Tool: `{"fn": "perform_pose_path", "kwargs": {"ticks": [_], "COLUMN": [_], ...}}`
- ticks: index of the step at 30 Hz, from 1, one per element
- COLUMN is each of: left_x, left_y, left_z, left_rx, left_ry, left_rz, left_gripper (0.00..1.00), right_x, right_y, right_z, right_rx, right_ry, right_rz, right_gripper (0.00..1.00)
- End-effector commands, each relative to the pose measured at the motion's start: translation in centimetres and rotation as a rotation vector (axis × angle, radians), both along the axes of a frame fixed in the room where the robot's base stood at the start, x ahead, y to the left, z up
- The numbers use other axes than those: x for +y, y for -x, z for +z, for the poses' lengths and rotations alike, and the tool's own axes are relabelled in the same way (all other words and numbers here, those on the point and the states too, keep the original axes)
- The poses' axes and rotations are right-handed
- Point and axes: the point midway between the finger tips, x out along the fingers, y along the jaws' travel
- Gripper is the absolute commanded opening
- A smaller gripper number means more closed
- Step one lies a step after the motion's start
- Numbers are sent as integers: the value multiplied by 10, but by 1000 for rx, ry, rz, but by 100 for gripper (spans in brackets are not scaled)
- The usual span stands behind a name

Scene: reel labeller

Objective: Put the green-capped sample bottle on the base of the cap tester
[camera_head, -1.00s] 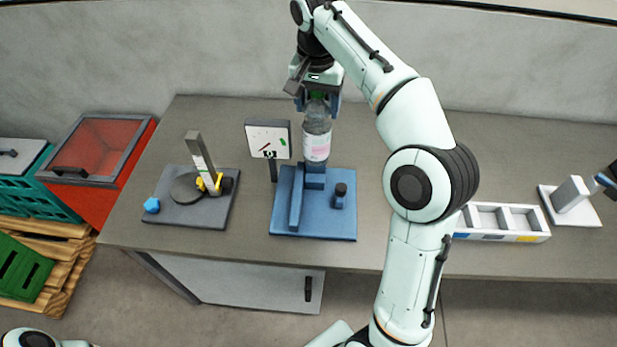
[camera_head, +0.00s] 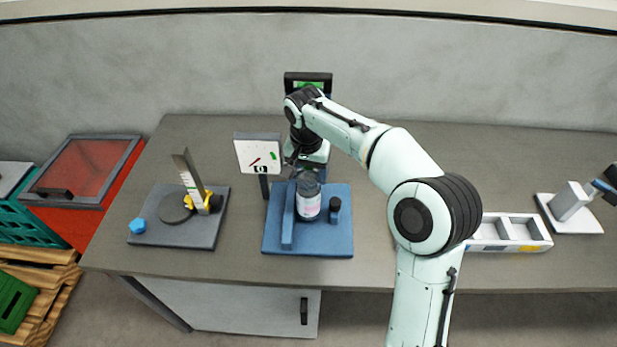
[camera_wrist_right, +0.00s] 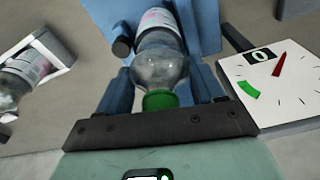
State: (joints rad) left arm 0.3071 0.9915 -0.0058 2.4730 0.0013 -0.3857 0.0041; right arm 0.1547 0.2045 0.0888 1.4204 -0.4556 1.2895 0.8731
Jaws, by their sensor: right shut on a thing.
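The sample bottle (camera_head: 308,203) is clear with a pale pink-and-white label. Its green cap (camera_wrist_right: 160,100) shows in the right wrist view. My right gripper (camera_head: 308,168) is shut on the bottle's upper part, with a finger on each side near the cap. The bottle is roughly upright over the blue base (camera_head: 330,243) of the cap tester, between a blue bar and a black knob. I cannot tell whether its bottom touches the base. The tester's white dial panel (camera_head: 257,156) stands behind left and also shows in the wrist view (camera_wrist_right: 278,85). My left gripper is out of view.
A grey-based device (camera_head: 175,238) with a ruler-like upright and a blue knob stands left. A white compartment tray (camera_head: 545,240) and a white stand (camera_head: 570,203) are right.

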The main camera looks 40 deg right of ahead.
Motion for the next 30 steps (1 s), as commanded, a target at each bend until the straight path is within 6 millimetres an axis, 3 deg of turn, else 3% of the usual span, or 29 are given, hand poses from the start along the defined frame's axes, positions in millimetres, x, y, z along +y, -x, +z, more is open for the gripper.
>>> {"fn": "perform_pose_path", "kwargs": {"ticks": [3,15,16,17,18,26,30], "left_x": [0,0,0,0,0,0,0], "left_y": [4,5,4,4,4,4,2], "left_z": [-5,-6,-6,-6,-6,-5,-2], "left_rx": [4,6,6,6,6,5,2], "left_ry": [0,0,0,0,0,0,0], "left_rz": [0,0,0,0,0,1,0], "left_gripper": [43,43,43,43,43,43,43], "right_x": [0,0,0,0,0,0,0], "right_y": [1,0,0,0,0,0,0], "right_z": [-16,-20,-20,-20,-20,-19,-9], "right_rx": [0,-2,0,0,0,0,-2], "right_ry": [0,1,0,0,0,0,1], "right_rz": [-1,-1,-1,-1,-1,-1,-1], "right_gripper": [0,0,77,87,93,93,93]}}
